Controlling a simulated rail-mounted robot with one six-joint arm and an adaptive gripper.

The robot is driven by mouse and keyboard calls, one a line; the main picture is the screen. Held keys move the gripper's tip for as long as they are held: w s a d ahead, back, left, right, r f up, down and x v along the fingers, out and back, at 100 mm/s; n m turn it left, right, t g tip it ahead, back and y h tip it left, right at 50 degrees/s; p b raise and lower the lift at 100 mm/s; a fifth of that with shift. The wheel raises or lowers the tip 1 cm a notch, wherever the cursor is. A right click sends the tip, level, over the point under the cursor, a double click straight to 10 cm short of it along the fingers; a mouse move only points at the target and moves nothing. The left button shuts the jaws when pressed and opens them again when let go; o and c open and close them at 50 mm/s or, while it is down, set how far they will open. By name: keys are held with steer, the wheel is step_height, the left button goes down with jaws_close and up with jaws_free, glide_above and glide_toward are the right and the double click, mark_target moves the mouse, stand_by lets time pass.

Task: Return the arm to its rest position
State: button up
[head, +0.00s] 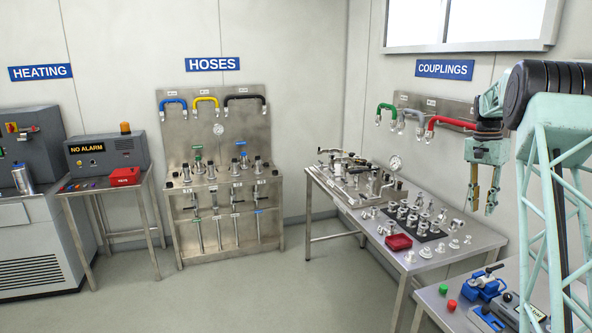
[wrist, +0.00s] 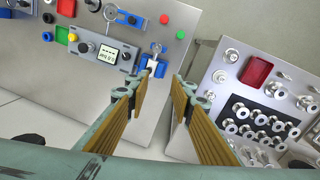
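My gripper (head: 483,200) hangs in the air at the right of the head view, pointing down above the right edge of the couplings table. In the wrist view my gripper (wrist: 163,82) shows two fingers with ribbed tan pads set apart, with nothing between them. The fingertips are clear of both tables below. My arm folds up beside my pale green lattice column on the right of the head view.
The couplings table (head: 462,246) holds several metal fittings and a red tray (head: 398,242). A nearer bench (head: 432,299) carries a blue clamp (head: 484,284) and a red and a green button. Red, grey and green hoses hang on the wall behind. The floor (head: 280,305) is clear.

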steer(key=s+a+r+n+t+b, duration=0.15)
steer(key=s+a+r, duration=0.3)
steer(key=a, duration=0.45)
steer(key=s+a+r+n+b, duration=0.1)
steer(key=s+a+r+n, duration=0.1)
steer(key=s+a+r, duration=0.35)
steer(key=s+a+r+n+t+b, duration=0.1)
steer(key=s+a+r+n, duration=0.3)
steer(key=a, duration=0.8)
steer(key=s+a+r+b, duration=0.3)
steer(key=s+a, duration=1)
steer(key=s, duration=0.1)
steer(key=s+a+f+n+t+b, duration=0.1)
steer(key=s+a+f, duration=0.3)
steer(key=s, duration=0.5)
steer(key=s+a+f+n+t+b, duration=0.1)
steer(key=s+a+f, duration=0.3)
steer(key=s, duration=0.6)
steer(key=s+a+f+n+t+b, duration=0.1)
steer(key=s+a+f+n, duration=0.2)
steer(key=s, duration=0.6)
steer(key=shift+s+a+f+n+y, duration=0.15)
steer(key=shift+a+f+n+y, duration=0.25)
steer(key=shift+a+f, duration=0.5)
steer(key=shift+d+f, duration=0.1)
steer(key=shift+d, duration=0.05)
steer(key=shift+a, duration=0.2)
